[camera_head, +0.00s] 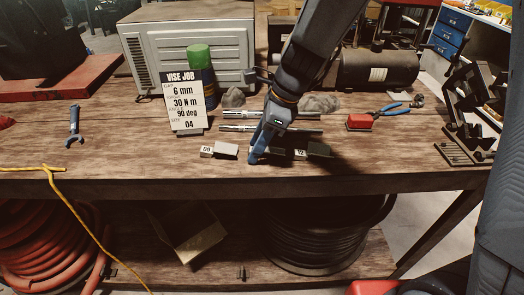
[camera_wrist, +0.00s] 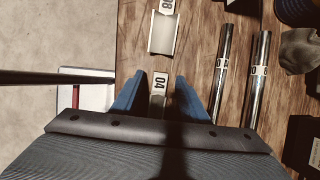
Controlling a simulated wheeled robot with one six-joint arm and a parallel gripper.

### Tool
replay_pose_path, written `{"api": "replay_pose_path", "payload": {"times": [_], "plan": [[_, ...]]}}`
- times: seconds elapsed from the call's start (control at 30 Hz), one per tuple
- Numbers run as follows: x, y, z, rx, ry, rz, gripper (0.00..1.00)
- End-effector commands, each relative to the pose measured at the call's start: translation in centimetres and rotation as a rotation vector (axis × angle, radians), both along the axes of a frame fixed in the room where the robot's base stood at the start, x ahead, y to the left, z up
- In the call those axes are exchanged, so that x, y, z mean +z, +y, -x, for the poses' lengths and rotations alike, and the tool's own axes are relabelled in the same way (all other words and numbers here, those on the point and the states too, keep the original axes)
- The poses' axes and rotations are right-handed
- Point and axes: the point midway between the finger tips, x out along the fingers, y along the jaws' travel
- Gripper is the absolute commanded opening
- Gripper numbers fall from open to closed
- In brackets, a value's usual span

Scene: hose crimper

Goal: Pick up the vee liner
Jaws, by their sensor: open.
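A small grey vee liner marked 04 (camera_wrist: 158,104) lies on the bench between the two blue fingers of my gripper (camera_wrist: 160,92) in the wrist view. My gripper is open, and bench wood shows beside the liner. Its near part is hidden by my gripper body. A second liner marked 08 (camera_wrist: 164,32), with an open channel, lies just beyond the fingertips. In the head view my gripper (camera_head: 258,153) points down at the row, between the 08 liner (camera_head: 226,151) on the left and a liner marked 12 (camera_head: 318,150) on the right.
Two metal rods with white labels (camera_wrist: 222,75) (camera_wrist: 260,80) lie behind the row. A sign (camera_head: 187,103) reads "VISE JOB", 6 mm, 30 N m, 90 deg, 04. Blue-handled pliers (camera_head: 392,109) and a red block (camera_head: 360,122) lie to the right. The bench's front edge (camera_head: 150,180) is close.

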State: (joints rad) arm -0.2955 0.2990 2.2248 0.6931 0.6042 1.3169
Motion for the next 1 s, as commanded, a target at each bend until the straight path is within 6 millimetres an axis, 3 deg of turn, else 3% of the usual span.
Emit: {"api": "replay_pose_path", "payload": {"times": [0.17,0.4,0.77,1.0], "plan": [[0.0,0.0,0.0,0.0,-0.001,0.0,0.41],[0.0,0.0,0.0,0.0,-0.001,0.0,0.0],[0.8,0.0,-0.1,-0.001,-0.003,-0.002,0.0],[5.1,0.0,-0.2,0.0,-0.007,-0.002,0.0]]}}
